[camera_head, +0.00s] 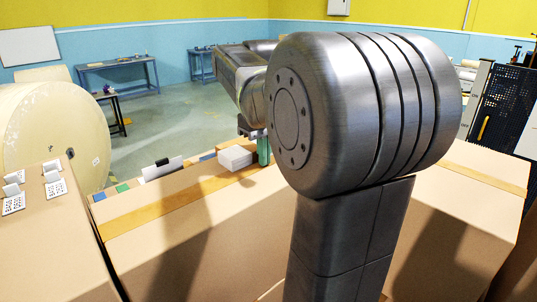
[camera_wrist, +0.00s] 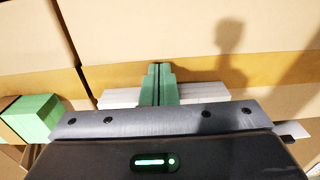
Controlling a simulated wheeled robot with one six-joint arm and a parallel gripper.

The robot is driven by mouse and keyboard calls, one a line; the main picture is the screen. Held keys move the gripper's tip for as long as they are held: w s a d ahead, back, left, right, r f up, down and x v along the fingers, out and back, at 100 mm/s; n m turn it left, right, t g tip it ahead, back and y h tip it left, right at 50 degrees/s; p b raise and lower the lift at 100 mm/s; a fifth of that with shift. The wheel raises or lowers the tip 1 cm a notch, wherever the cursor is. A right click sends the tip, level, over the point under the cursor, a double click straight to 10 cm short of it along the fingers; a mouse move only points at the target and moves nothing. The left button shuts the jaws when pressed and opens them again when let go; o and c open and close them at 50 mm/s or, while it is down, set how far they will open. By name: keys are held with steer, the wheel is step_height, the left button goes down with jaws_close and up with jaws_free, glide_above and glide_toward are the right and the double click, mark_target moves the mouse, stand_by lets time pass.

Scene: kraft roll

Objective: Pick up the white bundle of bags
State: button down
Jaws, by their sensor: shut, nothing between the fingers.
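The white bundle of bags (camera_head: 237,156) is a pale flat block lying at the brown strip along the cardboard boxes' edge. In the wrist view the bundle (camera_wrist: 205,91) shows on both sides of my green fingers, which cover its middle. My gripper (camera_wrist: 159,72) has its two green fingertips together, with nothing between them. In the head view the green fingers (camera_head: 263,150) are at the bundle's right end, partly hidden by my arm. I cannot tell whether they touch the bundle.
A green block (camera_wrist: 30,118) lies left of my gripper in the wrist view. A white item with a black clip (camera_head: 162,168) lies left of the bundle. Spotted cards (camera_head: 55,188) are on the left box. A large pale roll (camera_head: 45,125) stands behind. Open floor lies beyond.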

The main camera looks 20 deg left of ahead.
mark_target(249, 145)
steer(key=shift+w+a, duration=0.25)
steer(key=shift+a, duration=0.1)
steer(key=shift+s+r, duration=0.1)
steer(key=shift+s, duration=0.1)
steer(key=shift+w, duration=0.1)
steer(key=shift+w+a, duration=0.4)
steer(key=shift+a, duration=0.3)
steer(key=shift+w+a, duration=0.45)
steer(key=shift+a, duration=0.3)
steer(key=shift+w+a, duration=0.4)
steer(key=shift+a, duration=0.3)
